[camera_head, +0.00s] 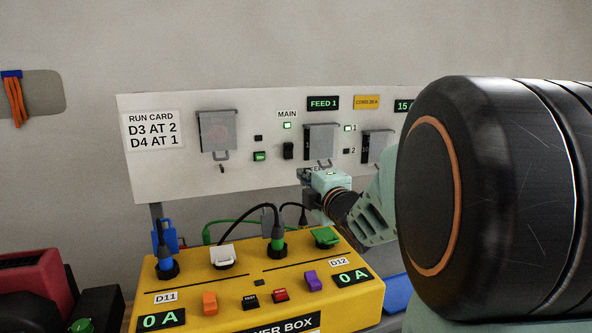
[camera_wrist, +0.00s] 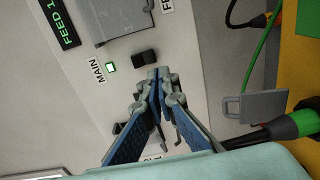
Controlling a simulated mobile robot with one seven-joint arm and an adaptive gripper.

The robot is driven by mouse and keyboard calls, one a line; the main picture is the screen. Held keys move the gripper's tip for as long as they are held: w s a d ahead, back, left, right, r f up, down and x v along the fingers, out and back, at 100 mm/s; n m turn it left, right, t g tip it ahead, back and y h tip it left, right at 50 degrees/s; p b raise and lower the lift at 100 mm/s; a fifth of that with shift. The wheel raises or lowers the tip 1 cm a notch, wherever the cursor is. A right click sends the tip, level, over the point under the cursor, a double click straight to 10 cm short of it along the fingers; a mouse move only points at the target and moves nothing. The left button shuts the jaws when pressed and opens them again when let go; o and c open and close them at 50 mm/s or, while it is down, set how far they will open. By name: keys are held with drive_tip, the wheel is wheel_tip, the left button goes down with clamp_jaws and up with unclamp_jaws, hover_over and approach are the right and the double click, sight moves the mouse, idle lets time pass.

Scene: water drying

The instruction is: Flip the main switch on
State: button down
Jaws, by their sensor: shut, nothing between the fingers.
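The main switch is a small black rocker (camera_head: 288,150) on the white panel (camera_head: 170,175), below the MAIN label (camera_head: 287,114) and a lit green light (camera_head: 287,126). In the wrist view the switch (camera_wrist: 145,58) stands beside its green light (camera_wrist: 111,66). My gripper (camera_wrist: 157,73) is shut and empty, its fingertips just beside the switch; I cannot tell whether they touch it. In the head view my gripper (camera_head: 303,176) is below and right of the switch. Which way the rocker is tipped is too small to tell.
Grey hinged covers (camera_head: 217,132) flank the switch on the panel; one, under the FEED 1 display (camera_head: 323,103), is close to my gripper. Below stands a yellow power box (camera_head: 200,285) with plugs and cables. A run card (camera_head: 153,131) is at the panel's left.

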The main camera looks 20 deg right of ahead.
drive_tip(key=shift+s+f, duration=0.15)
drive_tip(key=shift+s, duration=0.95)
drive_tip(key=shift+s+f, duration=0.1)
drive_tip(key=shift+s, duration=1)
